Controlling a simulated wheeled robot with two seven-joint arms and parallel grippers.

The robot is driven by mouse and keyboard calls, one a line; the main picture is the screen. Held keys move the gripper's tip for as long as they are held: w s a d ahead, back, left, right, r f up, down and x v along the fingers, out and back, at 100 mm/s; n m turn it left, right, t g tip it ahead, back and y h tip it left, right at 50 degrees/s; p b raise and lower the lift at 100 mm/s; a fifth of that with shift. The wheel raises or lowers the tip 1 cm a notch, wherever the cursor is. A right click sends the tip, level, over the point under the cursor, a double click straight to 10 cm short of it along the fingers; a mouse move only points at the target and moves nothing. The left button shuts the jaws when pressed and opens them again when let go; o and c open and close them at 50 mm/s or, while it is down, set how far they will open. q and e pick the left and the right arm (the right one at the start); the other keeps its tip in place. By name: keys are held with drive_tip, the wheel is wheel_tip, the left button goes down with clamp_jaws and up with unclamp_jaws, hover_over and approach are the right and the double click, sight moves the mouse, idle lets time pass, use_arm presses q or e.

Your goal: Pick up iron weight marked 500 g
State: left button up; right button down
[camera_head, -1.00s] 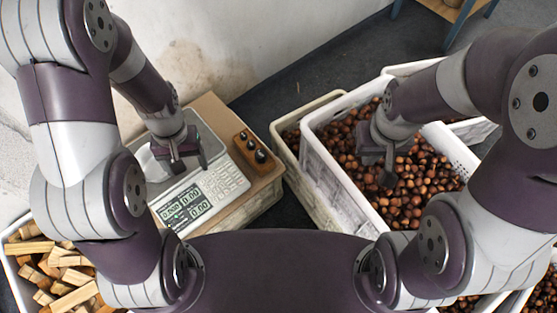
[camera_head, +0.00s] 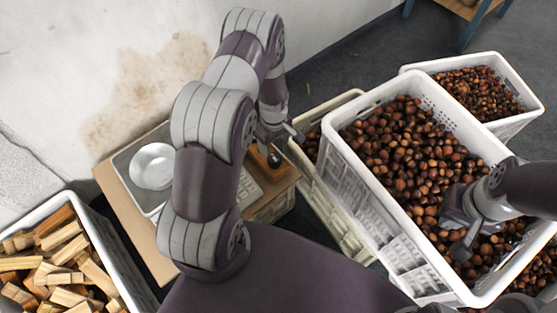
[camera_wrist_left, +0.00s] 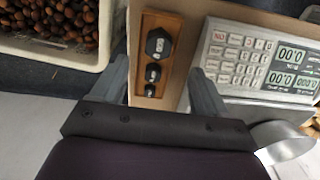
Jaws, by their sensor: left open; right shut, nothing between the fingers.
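Three dark weights of graded size stand in a wooden block (camera_wrist_left: 176,62) in the left wrist view. The largest weight (camera_wrist_left: 158,43) is farthest from my wrist; its pale top marking is too small to read surely. A middle weight (camera_wrist_left: 152,73) and the smallest weight (camera_wrist_left: 149,90) stand in line below it. My left gripper (camera_wrist_left: 158,70) is open, its fingers on either side of the block in this view, holding nothing. My right gripper (camera_head: 462,235) is shut and empty over the chestnut crate.
The scale (camera_wrist_left: 255,65) with a metal bowl (camera_head: 152,166) stands beside the weight block on a box. A white crate of chestnuts (camera_head: 350,165) is to the right, with a smaller crate (camera_head: 515,80) behind. A crate of wood pieces (camera_head: 125,265) is at lower left.

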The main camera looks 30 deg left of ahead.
sight(274, 157)
use_arm(q)
drive_tip(key=f+b, duration=0.1)
drive_tip(key=f, duration=0.4)
drive_tip(key=f+b, duration=0.2)
drive_tip(key=f, duration=0.3)
drive_tip(key=shift+w+a, duration=0.15)
drive_tip(key=shift+w, duration=0.05)
drive_tip(key=shift+r, duration=0.1)
drive_tip(key=c, duration=1.2)
drive_tip(key=shift+r, duration=0.1)
clamp_jaws()
